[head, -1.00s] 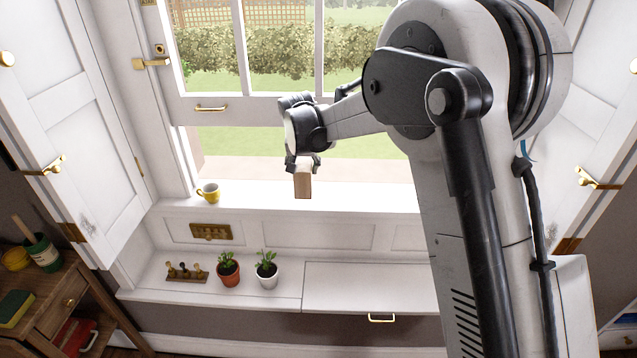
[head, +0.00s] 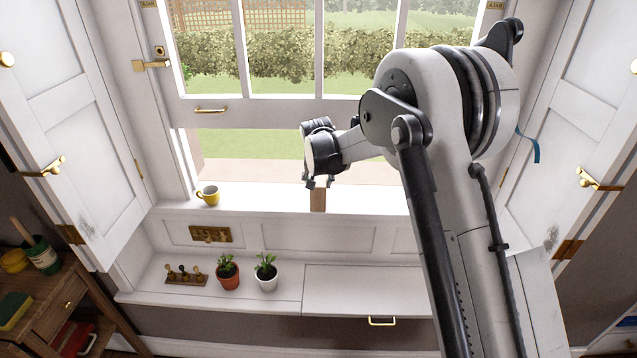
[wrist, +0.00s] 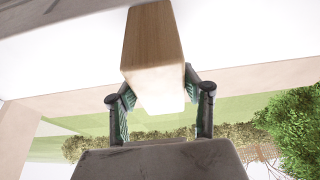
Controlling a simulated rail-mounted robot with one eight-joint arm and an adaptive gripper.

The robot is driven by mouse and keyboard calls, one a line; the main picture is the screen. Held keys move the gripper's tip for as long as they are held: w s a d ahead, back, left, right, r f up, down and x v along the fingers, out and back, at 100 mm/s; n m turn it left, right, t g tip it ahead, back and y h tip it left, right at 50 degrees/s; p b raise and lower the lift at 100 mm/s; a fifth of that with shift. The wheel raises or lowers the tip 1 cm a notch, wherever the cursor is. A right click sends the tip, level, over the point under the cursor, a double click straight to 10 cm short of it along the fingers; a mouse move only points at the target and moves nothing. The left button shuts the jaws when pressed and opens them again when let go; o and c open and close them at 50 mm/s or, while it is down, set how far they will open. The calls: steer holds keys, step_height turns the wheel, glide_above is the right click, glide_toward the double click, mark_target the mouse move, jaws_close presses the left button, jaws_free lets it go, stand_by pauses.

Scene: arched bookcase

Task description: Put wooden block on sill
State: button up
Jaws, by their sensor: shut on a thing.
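The wooden block (head: 318,200) is a tan upright block below my gripper (head: 319,183) in the head view, in front of the open window. My gripper is shut on the block. In the wrist view the block (wrist: 153,45) is between the two fingers (wrist: 160,103). The white sill (head: 260,197) runs under the window. The block's lower end overlaps the sill in the picture; I cannot tell whether it touches the sill.
A yellow cup (head: 208,195) stands on the sill's left part. The window sash (head: 245,110) is raised above the opening. Shutters stand on both sides.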

steer(key=shift+f, duration=0.15)
steer(key=o, duration=1.4)
steer(key=shift+c, duration=0.2)
